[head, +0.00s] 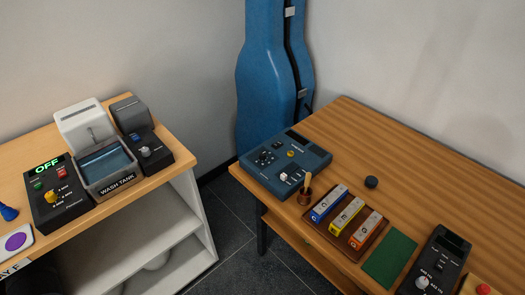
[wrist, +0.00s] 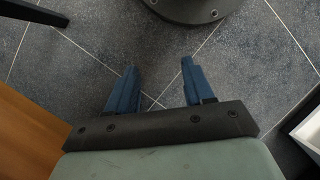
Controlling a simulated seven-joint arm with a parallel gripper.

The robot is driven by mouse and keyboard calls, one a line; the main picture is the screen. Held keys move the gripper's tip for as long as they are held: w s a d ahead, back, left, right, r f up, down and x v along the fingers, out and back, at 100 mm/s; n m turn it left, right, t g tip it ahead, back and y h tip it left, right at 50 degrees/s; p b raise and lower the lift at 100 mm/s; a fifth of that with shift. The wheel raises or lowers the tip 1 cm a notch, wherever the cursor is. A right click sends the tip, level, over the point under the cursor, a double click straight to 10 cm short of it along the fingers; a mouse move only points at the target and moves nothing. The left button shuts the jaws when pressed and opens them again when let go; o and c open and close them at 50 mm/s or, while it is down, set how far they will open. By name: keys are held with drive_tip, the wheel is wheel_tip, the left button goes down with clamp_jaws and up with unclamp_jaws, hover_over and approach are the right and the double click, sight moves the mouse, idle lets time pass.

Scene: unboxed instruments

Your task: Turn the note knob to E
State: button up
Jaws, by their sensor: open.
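A dark device (head: 437,262) stands at the lower right of the wooden table in the head view, with a pale knob (head: 421,282) and a dark screen. A blue box (head: 285,163) at the table's left corner carries a black round knob (head: 264,157) and a white control. The lettering is too small to read, so I cannot tell which knob is the note knob or where it points. My gripper (wrist: 160,66) shows only in the wrist view, its two blue fingers apart and empty above the dark tiled floor, away from both devices.
A blue instrument case (head: 262,80) stands behind. A left bench holds a wash tank (head: 108,172) and several devices.

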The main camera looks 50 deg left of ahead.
drive_tip(key=w+a+r+n+t, duration=0.15)
drive_tip(key=a+n+t, duration=0.25)
drive_tip(key=a+n, duration=1.7)
drive_tip(key=s+a+r+m+t+y, duration=0.15)
drive_tip(key=a+m, duration=0.25)
drive_tip(key=a, duration=0.6)
drive_tip(key=s+a+r+m+g+y, duration=0.1)
drive_tip(key=s+a+r+m, duration=0.2)
drive_tip(key=a, duration=0.7)
drive_tip(key=s+a+r+m+y, duration=0.2)
drive_tip(key=s+a+r+m, duration=0.2)
drive_tip(key=a+r+m, duration=0.5)
drive_tip(key=s+a+r+m+y, duration=0.3)
drive_tip(key=s+a+r+m, duration=0.15)
drive_tip(key=a+r, duration=0.4)
wheel_tip(320, 180, up, 36)
drive_tip(key=n+h, duration=0.5)
drive_tip(key=n, duration=0.3)
hover_over(262, 154)
drive_tip(key=shift+g, duration=0.45)
wheel_tip(262, 154, down, 13)
drive_tip(key=shift+w+r, duration=0.15)
